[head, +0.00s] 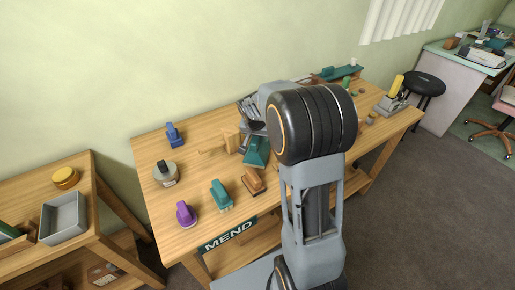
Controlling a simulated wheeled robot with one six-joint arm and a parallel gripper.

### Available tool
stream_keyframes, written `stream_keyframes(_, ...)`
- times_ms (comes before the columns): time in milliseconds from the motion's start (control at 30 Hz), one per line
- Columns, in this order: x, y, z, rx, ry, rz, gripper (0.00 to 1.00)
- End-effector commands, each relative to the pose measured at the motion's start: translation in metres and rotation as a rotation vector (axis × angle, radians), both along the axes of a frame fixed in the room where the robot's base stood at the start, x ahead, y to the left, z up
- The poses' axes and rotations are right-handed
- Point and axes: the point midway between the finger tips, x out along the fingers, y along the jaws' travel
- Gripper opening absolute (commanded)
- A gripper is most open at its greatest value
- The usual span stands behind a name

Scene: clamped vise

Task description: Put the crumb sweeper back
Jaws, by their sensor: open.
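Several small handled tools that could be sweepers stand on the wooden workbench (190,245); I cannot tell which is the crumb sweeper. A purple one (186,214) is at the front left, a teal one (221,195) right of it, and a brown one (253,181) further right. A blue one (174,135) stands at the back left. A larger teal piece (257,151) lies close to my arm. My gripper (248,110) is partly hidden behind my dark arm joint, over the back of the bench. It is open; nothing shows held in it.
A grey round item (166,174) and a wooden piece (217,145) are also on the bench. A vise-like tool with a yellow part (394,93) is at the right end. A side table (90,200) at left holds a grey tray (64,218) and yellow tin (66,177).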

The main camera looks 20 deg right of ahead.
Motion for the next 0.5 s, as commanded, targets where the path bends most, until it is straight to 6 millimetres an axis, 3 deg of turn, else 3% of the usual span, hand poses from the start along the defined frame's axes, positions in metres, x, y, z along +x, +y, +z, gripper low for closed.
stream_keyframes(333,0.0,0.0,-0.0003,0.0,0.0,0.0,0.57)
stream_keyframes(500,0.0,0.0,-0.0003,0.0,0.0,0.0,0.42)
